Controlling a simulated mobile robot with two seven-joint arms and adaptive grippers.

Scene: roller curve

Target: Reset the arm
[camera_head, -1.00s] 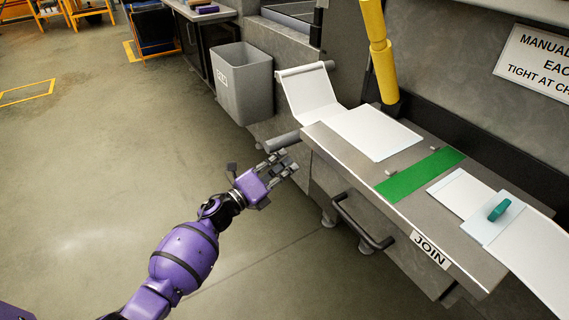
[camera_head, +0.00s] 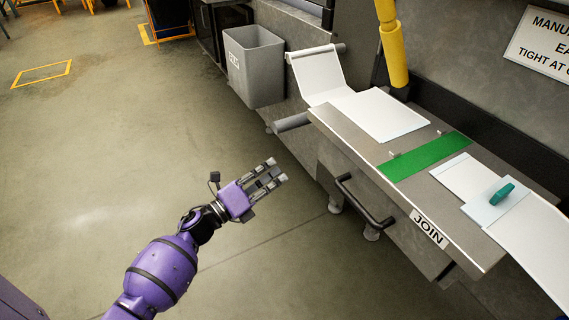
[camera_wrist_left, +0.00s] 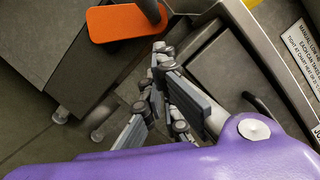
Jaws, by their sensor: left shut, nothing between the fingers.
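My left arm is purple and comes in from the lower left of the head view. Its gripper (camera_head: 268,176) hangs over the open floor, to the left of the steel JOIN table (camera_head: 462,235) and apart from it. The gripper is shut with nothing in it. In the left wrist view the grey finger links (camera_wrist_left: 165,100) show above my purple wrist housing. My right gripper is in neither view.
The table bears white sheets (camera_head: 385,113), a green strip (camera_head: 425,157) and a teal handle (camera_head: 502,194). A drawer handle (camera_head: 362,215) juts from its front. A grey bin (camera_head: 255,65) stands beyond the gripper. The floor (camera_head: 110,170) at left is clear. An orange pad (camera_wrist_left: 125,20) shows in the wrist view.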

